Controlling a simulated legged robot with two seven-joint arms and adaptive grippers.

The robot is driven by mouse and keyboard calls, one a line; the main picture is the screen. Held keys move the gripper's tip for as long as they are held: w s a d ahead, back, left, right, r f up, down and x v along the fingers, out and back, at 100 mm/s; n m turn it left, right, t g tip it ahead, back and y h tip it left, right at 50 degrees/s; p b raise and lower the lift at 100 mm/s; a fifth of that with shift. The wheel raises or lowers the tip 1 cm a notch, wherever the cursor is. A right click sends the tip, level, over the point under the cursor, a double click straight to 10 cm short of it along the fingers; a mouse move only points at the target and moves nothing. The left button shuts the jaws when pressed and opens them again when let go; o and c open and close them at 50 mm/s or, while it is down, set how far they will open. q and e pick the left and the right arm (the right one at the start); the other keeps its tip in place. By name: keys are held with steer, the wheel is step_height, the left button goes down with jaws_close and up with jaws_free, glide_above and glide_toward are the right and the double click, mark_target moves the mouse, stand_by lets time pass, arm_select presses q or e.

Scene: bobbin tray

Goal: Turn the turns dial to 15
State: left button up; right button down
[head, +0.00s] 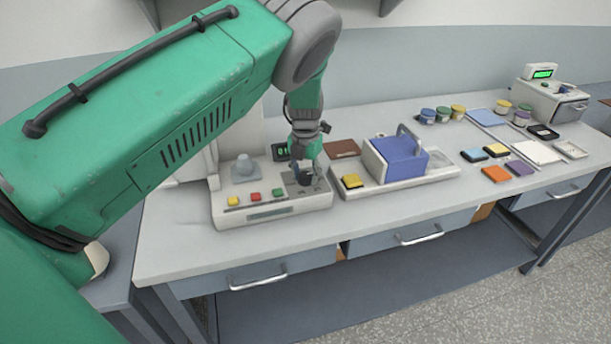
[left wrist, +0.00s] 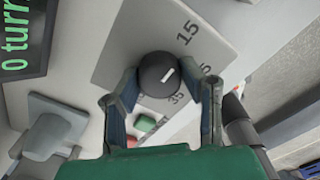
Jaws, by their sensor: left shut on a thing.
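The turns dial (left wrist: 160,74) is a round dark knob with a white pointer mark, seen from above in the left wrist view. It sits on a light panel with the numbers 15 and 35 readable and another partly hidden. The pointer mark is not lined up with the 15. My left gripper (left wrist: 164,82) has its two fingers on either side of the knob and is shut on it. In the head view the left gripper (head: 305,175) is at the right end of the grey winder box (head: 290,210) and hides most of the dial. A display (left wrist: 22,38) reads "0 turn", cut off by the frame.
Red, yellow and green buttons (head: 255,196) and a grey cone-like part (head: 244,168) are on the same box. To the right stands a white base with a blue block (head: 402,160) and yellow button. Jars (head: 442,114) and coloured pads (head: 497,174) lie further right.

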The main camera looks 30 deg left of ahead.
mark_target(307, 173)
arm_select(q)
steer(key=shift+w+r, duration=0.2)
steer(key=shift+w, duration=0.05)
steer(key=o, duration=1.1)
steer(key=shift+o, duration=0.2)
steer(key=shift+f, duration=0.2)
steer(key=shift+r, duration=0.55)
step_height(307, 173, up, 11)
steer(key=shift+f, duration=0.1)
